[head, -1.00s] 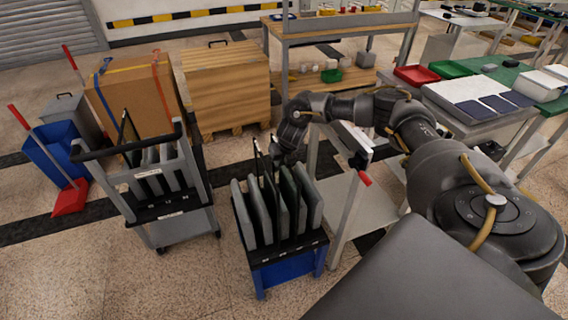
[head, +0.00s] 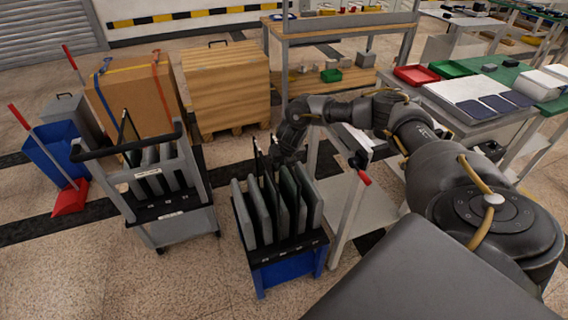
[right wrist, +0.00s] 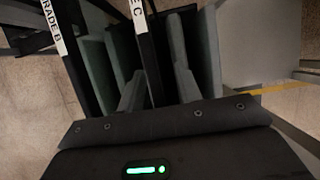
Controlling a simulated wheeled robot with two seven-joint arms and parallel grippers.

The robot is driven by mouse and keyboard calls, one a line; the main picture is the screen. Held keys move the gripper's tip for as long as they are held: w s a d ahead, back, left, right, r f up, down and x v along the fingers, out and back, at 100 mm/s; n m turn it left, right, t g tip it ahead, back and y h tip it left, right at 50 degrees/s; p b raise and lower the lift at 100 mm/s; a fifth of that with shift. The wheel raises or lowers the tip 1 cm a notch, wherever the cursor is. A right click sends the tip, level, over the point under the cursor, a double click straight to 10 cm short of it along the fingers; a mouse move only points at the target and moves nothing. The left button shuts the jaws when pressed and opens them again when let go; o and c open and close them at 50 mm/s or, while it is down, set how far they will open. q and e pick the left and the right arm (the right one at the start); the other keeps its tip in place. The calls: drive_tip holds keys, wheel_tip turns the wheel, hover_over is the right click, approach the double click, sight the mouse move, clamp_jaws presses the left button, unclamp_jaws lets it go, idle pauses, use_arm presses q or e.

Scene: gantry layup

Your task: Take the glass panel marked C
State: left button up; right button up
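The glass panel marked C (right wrist: 150,57) shows in the right wrist view as a dark, thin edge with a white label ending in C at the top. My right gripper (right wrist: 157,92) has one finger on each side of this panel. The left finger is close against it, and a gap shows before the right finger, so the gripper looks open. In the head view my right gripper (head: 274,163) is low over the rack (head: 285,250) with grey dividers; its fingers are mostly hidden there. My left gripper is not in view.
A panel labelled GRADE B (right wrist: 80,55) stands just left of panel C. A cart (head: 180,222) with similar slots and a panel stands at left. A bench with a shelf (head: 352,205) is close on the rack's right. Floor is clear in front.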

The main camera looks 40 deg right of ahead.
drive_tip(key=shift+c, duration=1.8)
clamp_jaws()
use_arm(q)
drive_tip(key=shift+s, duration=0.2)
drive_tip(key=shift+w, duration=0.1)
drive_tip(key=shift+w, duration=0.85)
use_arm(e)
drive_tip(key=shift+w+r, duration=0.1)
